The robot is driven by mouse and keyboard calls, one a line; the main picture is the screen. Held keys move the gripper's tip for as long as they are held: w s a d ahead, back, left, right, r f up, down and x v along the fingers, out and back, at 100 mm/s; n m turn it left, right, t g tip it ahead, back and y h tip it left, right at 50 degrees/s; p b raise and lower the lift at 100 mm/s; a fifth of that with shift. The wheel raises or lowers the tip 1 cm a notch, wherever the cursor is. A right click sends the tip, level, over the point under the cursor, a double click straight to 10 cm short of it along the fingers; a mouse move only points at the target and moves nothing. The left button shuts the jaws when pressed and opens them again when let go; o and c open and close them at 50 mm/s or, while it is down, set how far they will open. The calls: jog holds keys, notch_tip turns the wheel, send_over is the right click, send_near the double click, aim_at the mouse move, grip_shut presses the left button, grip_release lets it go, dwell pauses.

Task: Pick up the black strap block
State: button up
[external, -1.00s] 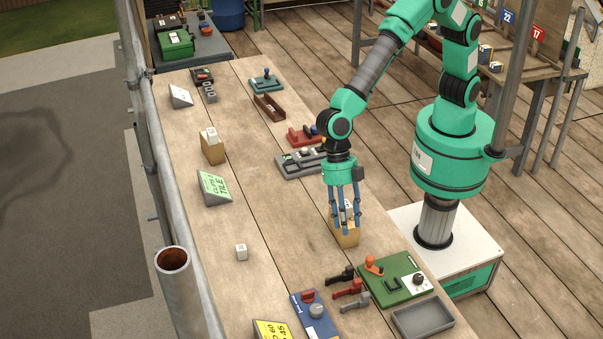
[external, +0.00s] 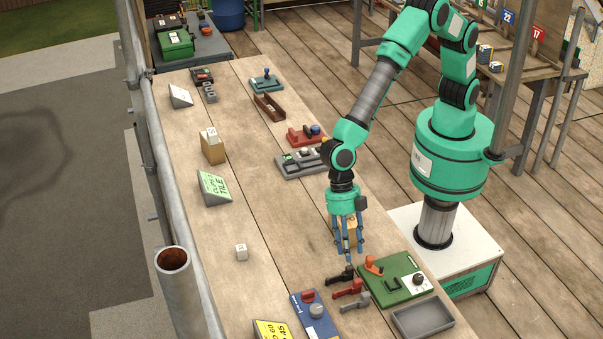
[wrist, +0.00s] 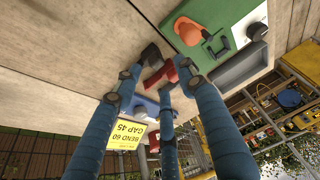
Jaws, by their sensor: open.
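The black strap block (external: 340,276) lies on the bench at the far end of a short row of similar blocks, left of the green board. In the wrist view the black block (wrist: 150,56) shows just past the fingertips. My gripper (external: 349,253) is open and empty, with its blue fingers pointing down. It hangs above and slightly beyond the black block, apart from it. In the wrist view my gripper's fingers (wrist: 160,76) are spread and partly cover the row.
A red block (external: 348,290) and a grey block (external: 355,301) lie close beside the black one. The green board (external: 392,284) with an orange piece is to the right, above a grey tray (external: 422,319).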

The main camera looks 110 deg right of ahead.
aim_at(350, 267)
jog(key=shift+b+x, duration=0.6)
jog(key=shift+x, duration=1.95)
jog(key=shift+w, duration=0.15)
grip_shut()
